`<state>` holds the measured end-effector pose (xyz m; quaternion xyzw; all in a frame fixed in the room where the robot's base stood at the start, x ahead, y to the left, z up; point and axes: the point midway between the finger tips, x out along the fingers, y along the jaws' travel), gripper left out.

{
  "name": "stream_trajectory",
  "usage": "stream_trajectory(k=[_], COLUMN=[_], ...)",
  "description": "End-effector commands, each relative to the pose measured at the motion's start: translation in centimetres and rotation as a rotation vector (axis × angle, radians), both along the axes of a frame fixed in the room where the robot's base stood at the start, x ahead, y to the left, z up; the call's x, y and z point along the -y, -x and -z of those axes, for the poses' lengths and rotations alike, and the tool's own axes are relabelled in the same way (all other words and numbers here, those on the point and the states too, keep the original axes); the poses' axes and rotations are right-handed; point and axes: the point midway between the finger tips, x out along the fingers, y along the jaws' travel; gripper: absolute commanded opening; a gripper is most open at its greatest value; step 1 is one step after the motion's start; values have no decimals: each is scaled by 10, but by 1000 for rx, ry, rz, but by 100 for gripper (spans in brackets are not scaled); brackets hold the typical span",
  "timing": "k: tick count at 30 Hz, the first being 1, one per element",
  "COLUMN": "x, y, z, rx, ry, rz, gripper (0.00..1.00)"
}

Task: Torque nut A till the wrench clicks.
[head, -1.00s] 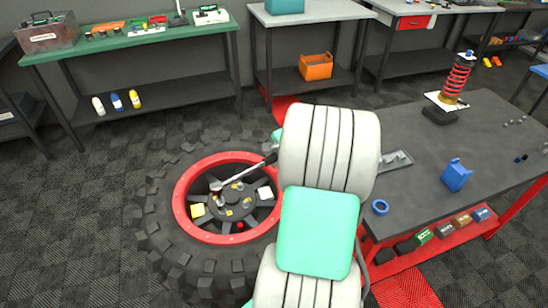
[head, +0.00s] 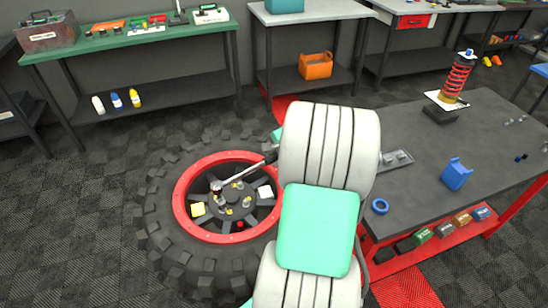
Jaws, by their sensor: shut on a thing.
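A large tyre (head: 160,232) with a red-rimmed wheel (head: 182,208) lies flat on the floor. A wrench (head: 243,174) with a silver shaft reaches from the hub to the right. Its head is at a nut (head: 216,188) on the left of the hub; I cannot read a letter there, nor tell how well it is seated. The dark handle end meets my gripper (head: 270,156), which is mostly hidden behind my arm and shut on the wrench. Several other nuts sit around the hub. Yellow and white tags and a red piece lie on the wheel.
A dark workbench (head: 430,160) stands at the right with a blue ring (head: 380,206), a blue container (head: 456,174), a grey tray (head: 397,160) and a red spring strut (head: 457,80). A green bench (head: 130,42) stands behind. Floor left of the tyre is clear.

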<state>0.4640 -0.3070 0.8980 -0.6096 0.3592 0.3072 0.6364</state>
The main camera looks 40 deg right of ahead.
Motion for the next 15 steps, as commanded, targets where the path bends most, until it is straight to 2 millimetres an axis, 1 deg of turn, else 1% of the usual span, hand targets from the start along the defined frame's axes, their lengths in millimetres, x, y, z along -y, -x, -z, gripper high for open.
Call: stream_trajectory(k=[15], x=[1], y=[-1], z=[8], rx=[3], ry=[2], rz=[0], gripper=[0])
